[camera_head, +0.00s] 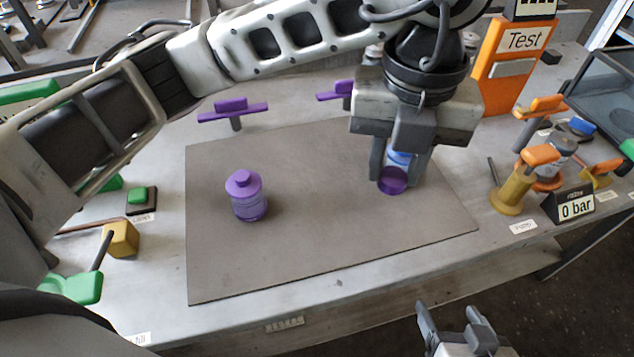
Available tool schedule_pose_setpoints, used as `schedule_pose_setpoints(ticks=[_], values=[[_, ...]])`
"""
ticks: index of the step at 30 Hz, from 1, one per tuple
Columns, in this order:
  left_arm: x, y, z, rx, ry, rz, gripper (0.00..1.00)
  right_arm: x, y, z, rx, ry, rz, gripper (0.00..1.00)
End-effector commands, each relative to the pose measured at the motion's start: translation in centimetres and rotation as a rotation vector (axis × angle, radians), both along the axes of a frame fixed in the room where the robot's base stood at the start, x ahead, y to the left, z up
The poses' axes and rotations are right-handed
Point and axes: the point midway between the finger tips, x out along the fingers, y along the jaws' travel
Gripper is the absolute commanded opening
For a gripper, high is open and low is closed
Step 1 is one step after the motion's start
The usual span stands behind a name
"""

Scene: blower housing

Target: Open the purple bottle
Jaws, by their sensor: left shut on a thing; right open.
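A purple bottle (248,207) stands upright on the left half of the grey mat, with its purple cap (243,181) on top. My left gripper (400,170) reaches across from the left and points down over the right half of the mat. It is shut on a blue-and-white thing with a round purple end (392,181) at the bottom. The fingers hide much of it, and I cannot tell whether it touches the mat. My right gripper (452,312) is open and empty, low in front of the table.
The grey mat (300,250) is clear around the purple bottle. Purple T-handles (233,108) stand behind it. An orange Test panel (510,60), yellow-orange valves (512,195) and a "0 bar" sign (572,207) are on the right. Green-handled fittings (75,287) line the left.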

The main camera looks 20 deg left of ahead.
Motion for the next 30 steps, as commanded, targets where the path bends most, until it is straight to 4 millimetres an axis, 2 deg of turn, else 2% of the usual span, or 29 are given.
schedule_pose_setpoints(ticks=[5, 14, 15, 19, 26, 30], values=[[1.0, 1.6, -0.9, 0.001, 0.003, 0.038, 0.02, 0.0, 0.0, 0.2, 0.003, -0.001, -0.001, 0.73], [4.8, 8.0, -4.1, 0.004, 0.004, 0.038, 0.02, -0.1, -0.1, 0.6, -0.007, -0.002, 0.000, 0.73], [5.1, 8.4, -5.0, 0.002, 0.004, 0.036, 0.02, -0.1, -0.1, 0.4, -0.008, 0.000, -0.001, 0.73], [6.0, 9.7, -6.9, 0.002, 0.003, 0.033, 0.02, -0.2, -0.1, 0.1, -0.009, 0.006, 0.000, 0.73], [6.7, 10.7, -8.4, 0.001, 0.001, 0.030, 0.02, 0.0, -0.1, 0.3, -0.010, 0.001, 0.001, 0.73], [7.4, 12.1, -10.3, 0.004, 0.003, 0.032, 0.02, 0.2, -0.1, 0.5, -0.011, -0.004, 0.000, 0.73]])
